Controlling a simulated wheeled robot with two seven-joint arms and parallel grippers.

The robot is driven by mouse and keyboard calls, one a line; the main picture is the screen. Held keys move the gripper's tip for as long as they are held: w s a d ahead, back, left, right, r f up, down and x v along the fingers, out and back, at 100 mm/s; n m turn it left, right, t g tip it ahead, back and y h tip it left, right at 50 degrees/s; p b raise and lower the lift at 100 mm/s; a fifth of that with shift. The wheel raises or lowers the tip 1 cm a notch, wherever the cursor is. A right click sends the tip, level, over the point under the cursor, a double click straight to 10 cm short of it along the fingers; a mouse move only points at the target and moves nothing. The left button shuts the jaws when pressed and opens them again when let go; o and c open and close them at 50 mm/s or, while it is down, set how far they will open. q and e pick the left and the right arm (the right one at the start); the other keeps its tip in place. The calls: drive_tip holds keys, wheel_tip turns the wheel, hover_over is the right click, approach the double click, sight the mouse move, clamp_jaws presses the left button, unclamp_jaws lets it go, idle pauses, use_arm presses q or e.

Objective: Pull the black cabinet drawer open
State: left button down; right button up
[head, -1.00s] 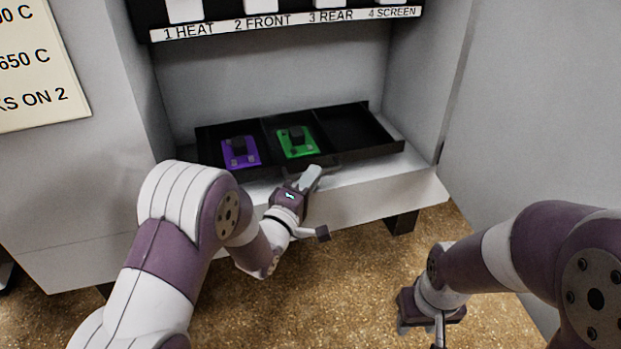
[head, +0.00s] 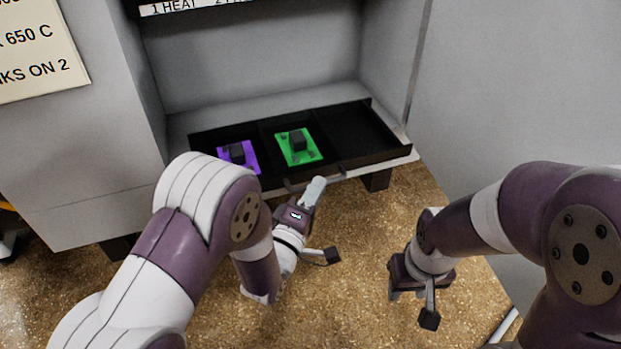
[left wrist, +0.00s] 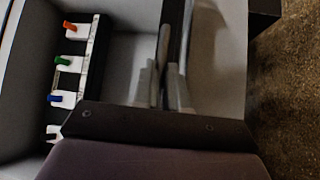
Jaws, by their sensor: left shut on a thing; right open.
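The black drawer (head: 352,120) stands partly out of the grey cabinet in the head view, its front past the shelf's front edge. It has compartments: a purple board (head: 249,167) lies in the left one, a green board (head: 310,156) in the middle one, and the right one looks empty. My left gripper (head: 315,186) is shut at the drawer's front handle (head: 334,176), which its fingers partly hide. In the left wrist view the fingers (left wrist: 170,88) close around a dark bar. My right gripper (head: 408,294) is open and empty, low above the floor, apart from the drawer.
The grey cabinet (head: 70,190) surrounds the drawer, with a grey panel (head: 500,90) on the right. A row of coloured switches (left wrist: 63,62) shows in the left wrist view. Speckled brown floor (head: 350,240) in front is open.

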use_arm(q)
drive_tip(key=shift+s, duration=0.2)
drive_tip(key=c, duration=1.2)
unclamp_jaws()
drive_tip(key=shift+o, duration=0.2)
drive_tip(key=v, duration=1.2)
drive_tip(key=shift+s+b, duration=0.35)
drive_tip(key=shift+b, duration=0.1)
